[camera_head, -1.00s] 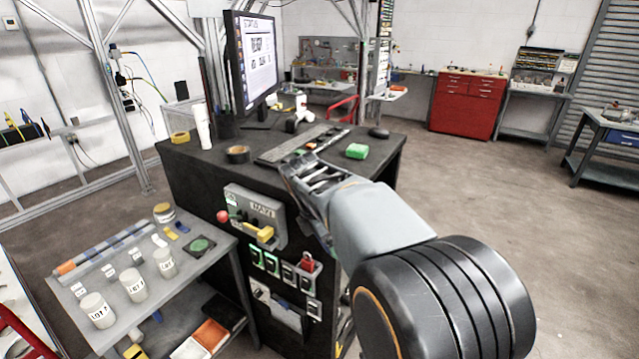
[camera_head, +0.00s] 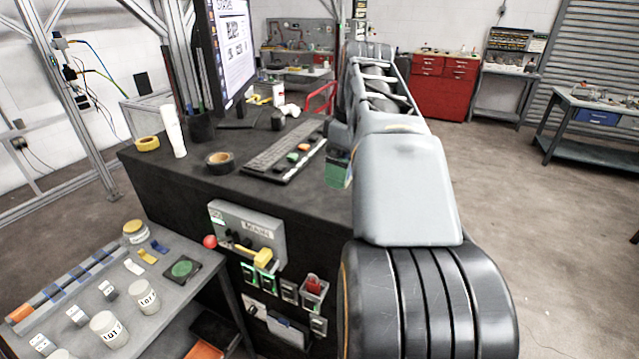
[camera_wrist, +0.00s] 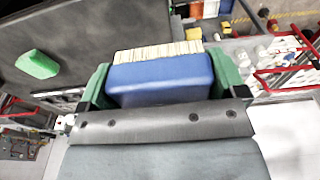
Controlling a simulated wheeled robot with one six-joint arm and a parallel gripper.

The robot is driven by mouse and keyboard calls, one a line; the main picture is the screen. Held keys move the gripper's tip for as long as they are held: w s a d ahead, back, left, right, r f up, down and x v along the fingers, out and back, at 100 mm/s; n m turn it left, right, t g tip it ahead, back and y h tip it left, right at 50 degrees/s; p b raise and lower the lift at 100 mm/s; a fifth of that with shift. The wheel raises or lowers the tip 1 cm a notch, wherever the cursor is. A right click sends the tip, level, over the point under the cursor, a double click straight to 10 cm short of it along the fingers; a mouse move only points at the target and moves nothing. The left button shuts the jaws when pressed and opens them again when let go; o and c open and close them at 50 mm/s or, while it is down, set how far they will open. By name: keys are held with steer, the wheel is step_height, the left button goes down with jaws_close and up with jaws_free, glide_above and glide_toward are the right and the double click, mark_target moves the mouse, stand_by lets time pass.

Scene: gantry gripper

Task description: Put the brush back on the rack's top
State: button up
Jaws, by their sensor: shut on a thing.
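In the wrist view, my gripper (camera_wrist: 162,82) has its two green fingers closed on the sides of a brush (camera_wrist: 160,72). The brush has a blue block body and a row of cream bristles along its far edge. In the head view my arm reaches forward past the right side of the black desk. I cannot pick out the rack with certainty in either view.
The black desk (camera_head: 190,176) carries a monitor (camera_head: 232,45), a keyboard (camera_head: 270,150), black tape (camera_head: 220,161) and a green block (camera_wrist: 38,64). A grey side table (camera_head: 190,290) holds labelled jars. A red cabinet (camera_head: 443,85) stands behind. Floor at right is open.

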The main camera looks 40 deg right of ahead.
steer(key=w+d+f+p, duration=0.1)
steer(key=w+f, duration=0.1)
steer(key=w, duration=0.3)
glide_above(323, 194)
steer(key=s, duration=0.1)
step_height(323, 194, down, 5)
steer(key=shift+a+f, duration=0.1)
steer(key=shift+f, duration=0.05)
steer(key=shift+w+f+p, duration=0.1)
steer(key=shift+f+p, duration=0.15)
steer(key=shift+p, duration=0.05)
steer(key=shift+w+f, duration=0.2)
steer(key=shift+f, duration=1.55)
steer(key=o, duration=0.7)
